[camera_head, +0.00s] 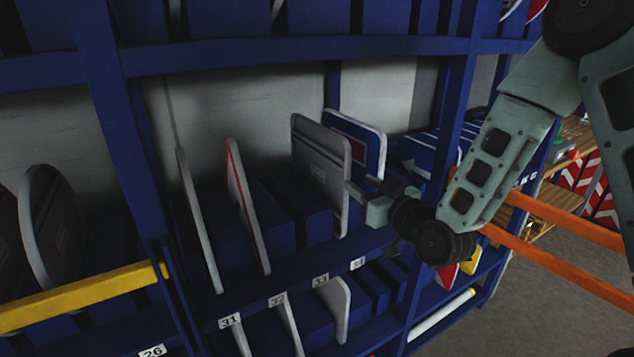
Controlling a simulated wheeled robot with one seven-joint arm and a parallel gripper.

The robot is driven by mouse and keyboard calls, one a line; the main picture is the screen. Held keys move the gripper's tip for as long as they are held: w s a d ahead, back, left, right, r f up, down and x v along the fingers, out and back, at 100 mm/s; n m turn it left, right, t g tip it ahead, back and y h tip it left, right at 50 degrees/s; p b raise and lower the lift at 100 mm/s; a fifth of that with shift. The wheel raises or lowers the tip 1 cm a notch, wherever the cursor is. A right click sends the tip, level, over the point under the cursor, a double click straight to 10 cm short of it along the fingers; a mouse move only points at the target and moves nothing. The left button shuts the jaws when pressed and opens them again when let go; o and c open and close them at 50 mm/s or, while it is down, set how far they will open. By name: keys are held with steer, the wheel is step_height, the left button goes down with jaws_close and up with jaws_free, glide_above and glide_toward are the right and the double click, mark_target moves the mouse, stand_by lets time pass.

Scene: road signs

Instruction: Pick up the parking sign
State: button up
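Several sign panels stand on edge in the slots of a blue shelf. I cannot tell for certain which is the parking sign, as most faces are turned away. A rounded grey-backed sign (319,160) stands in the middle of the shelf. Behind it is a blue sign (362,137) with a white border and a patch of red, partly hidden. My gripper (362,189) reaches in from the right, with its fingertips at the right edge of the grey-backed sign. Whether the fingers straddle that edge, or are closed on it, is unclear.
Two thin signs (240,195) stand left of the grey-backed sign. A blue upright (125,150) and a yellow bar (85,297) are further left. A lower shelf holds more signs (338,305). Orange bars (560,215) cross at right. Bare floor (540,300) shows lower right.

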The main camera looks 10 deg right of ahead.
mark_target(346, 172)
steer(key=p+x, duration=0.1)
steer(key=x, duration=0.5)
steer(key=shift+r+p, duration=0.15)
steer(key=shift+p, duration=0.25)
steer(key=p+x, duration=0.1)
steer(key=x, duration=0.2)
steer(key=p+x, duration=0.1)
steer(key=shift+w+d+p, duration=0.2)
steer(key=shift+w+p, duration=0.15)
steer(key=shift+w, duration=0.1)
steer(key=shift+w+a+f, duration=0.15)
steer(key=shift+w+f, duration=0.1)
steer(key=shift+w, duration=0.1)
jaws_close()
steer(key=shift+r, duration=0.1)
